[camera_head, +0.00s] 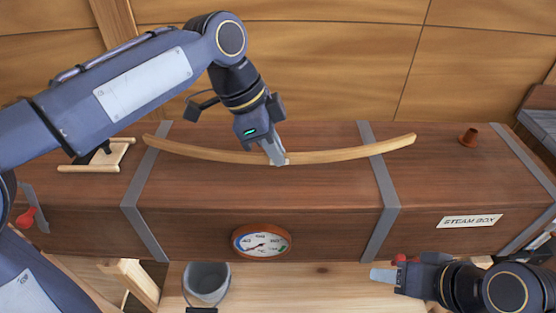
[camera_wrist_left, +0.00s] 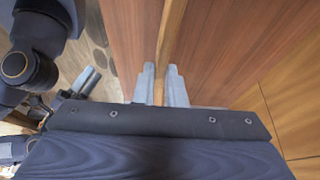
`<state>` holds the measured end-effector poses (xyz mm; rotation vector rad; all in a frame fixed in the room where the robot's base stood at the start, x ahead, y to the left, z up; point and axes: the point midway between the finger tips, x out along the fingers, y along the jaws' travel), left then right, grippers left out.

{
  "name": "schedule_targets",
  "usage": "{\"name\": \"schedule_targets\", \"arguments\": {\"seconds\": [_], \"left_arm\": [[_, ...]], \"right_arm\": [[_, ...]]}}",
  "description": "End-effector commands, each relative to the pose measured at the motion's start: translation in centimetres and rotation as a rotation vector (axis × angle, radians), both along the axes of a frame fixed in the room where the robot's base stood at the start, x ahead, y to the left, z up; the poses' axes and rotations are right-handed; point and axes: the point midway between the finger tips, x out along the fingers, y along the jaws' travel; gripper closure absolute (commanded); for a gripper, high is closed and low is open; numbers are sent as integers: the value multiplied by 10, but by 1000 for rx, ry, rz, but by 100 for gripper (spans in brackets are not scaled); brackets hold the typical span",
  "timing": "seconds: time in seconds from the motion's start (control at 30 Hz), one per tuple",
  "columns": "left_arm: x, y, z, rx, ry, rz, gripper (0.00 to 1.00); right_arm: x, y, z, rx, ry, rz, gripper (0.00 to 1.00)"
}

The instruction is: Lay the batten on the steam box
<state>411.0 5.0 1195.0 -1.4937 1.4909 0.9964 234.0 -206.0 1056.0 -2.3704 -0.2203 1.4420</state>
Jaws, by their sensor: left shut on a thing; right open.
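The batten (camera_head: 340,154) is a long, thin, pale wooden strip, slightly curved, lying lengthwise over the top of the steam box (camera_head: 310,205). The steam box is a long brown wooden box with grey metal bands. My left gripper (camera_head: 276,159) is shut on the batten near its middle. In the left wrist view, the batten (camera_wrist_left: 172,35) runs between the fingers (camera_wrist_left: 161,80), above the brown boards. I cannot tell whether the batten touches the box top. My right gripper (camera_head: 385,275) is open and empty, in front of the box at the lower right.
A round gauge (camera_head: 261,242) sits on the box front, and a grey bucket (camera_head: 207,282) stands below it. A pale wooden frame (camera_head: 100,156) lies at left. Plank wall behind.

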Motion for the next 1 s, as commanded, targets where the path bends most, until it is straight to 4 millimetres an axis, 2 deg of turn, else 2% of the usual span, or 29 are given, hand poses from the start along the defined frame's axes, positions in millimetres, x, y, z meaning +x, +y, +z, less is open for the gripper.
{"name": "schedule_targets", "arguments": {"seconds": [0.07,0.23,0.63,0.67,0.8,1.0], "left_arm": [[1,-7,-9,1,3,-2,100],[1,-5,-32,1,2,0,100],[1,-5,-40,0,0,0,100],[1,-5,-40,0,1,0,87],[1,-5,-39,0,1,0,69],[1,-5,-39,0,1,0,68]], "right_arm": [[0,0,1,0,0,0,50],[0,0,4,0,0,0,50],[0,0,2,0,0,0,50],[0,0,2,0,0,0,50],[0,0,3,0,0,0,50],[0,0,3,0,0,0,50]]}}
